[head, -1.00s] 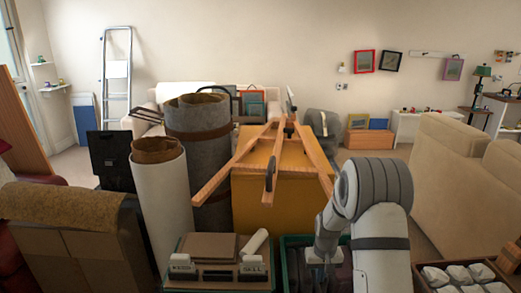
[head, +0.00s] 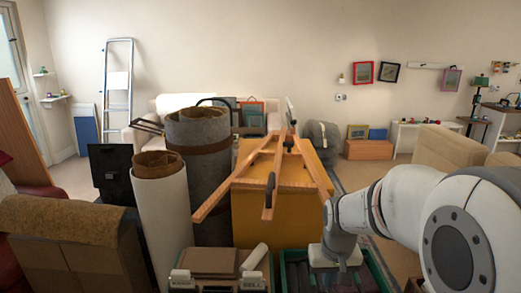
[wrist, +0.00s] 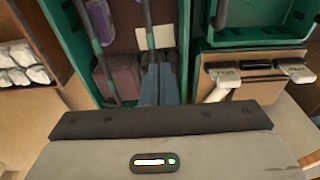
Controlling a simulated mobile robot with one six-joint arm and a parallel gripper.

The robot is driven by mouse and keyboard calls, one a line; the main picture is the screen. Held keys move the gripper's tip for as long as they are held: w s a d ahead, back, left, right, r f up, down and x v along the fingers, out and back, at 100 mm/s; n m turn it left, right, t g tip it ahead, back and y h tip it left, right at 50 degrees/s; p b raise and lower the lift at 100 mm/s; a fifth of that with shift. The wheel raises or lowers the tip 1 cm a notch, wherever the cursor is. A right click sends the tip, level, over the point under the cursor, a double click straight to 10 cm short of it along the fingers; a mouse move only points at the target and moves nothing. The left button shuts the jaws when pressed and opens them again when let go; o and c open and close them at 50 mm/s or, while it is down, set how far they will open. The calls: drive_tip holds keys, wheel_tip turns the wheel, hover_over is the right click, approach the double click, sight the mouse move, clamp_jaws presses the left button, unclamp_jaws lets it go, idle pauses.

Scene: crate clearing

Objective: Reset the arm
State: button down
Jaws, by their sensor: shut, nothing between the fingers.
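My gripper (head: 336,266) points down over a green crate (head: 385,274) at the bottom of the head view. In the wrist view my gripper (wrist: 160,84) has its two fingers together, with nothing between them. Below them, inside the crate (wrist: 68,35), lie dark purple-brown items (wrist: 122,82) and long grey-purple bars. I cannot tell whether the fingertips touch anything. My arm runs from the lower right of the head view to the gripper and hides part of the crate.
A second green crate (wrist: 250,44) stands beside it, with a brown box and labelled blocks (head: 190,278). Behind stand a wooden trestle (head: 287,170) on a yellow box (head: 247,215), a grey roll (head: 198,135) and a white roll (head: 162,215). White items (wrist: 22,65) lie left in the wrist view.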

drive_tip(key=s+r, duration=0.3)
drive_tip(key=s, duration=0.4)
drive_tip(key=s+a+r+t+p, duration=0.1)
drive_tip(key=s+r, duration=0.3)
drive_tip(key=s, duration=0.3)
drive_tip(key=shift+s+a+p, duration=0.15)
drive_tip(key=shift+s+p, duration=0.15)
drive_tip(key=shift+s, duration=0.05)
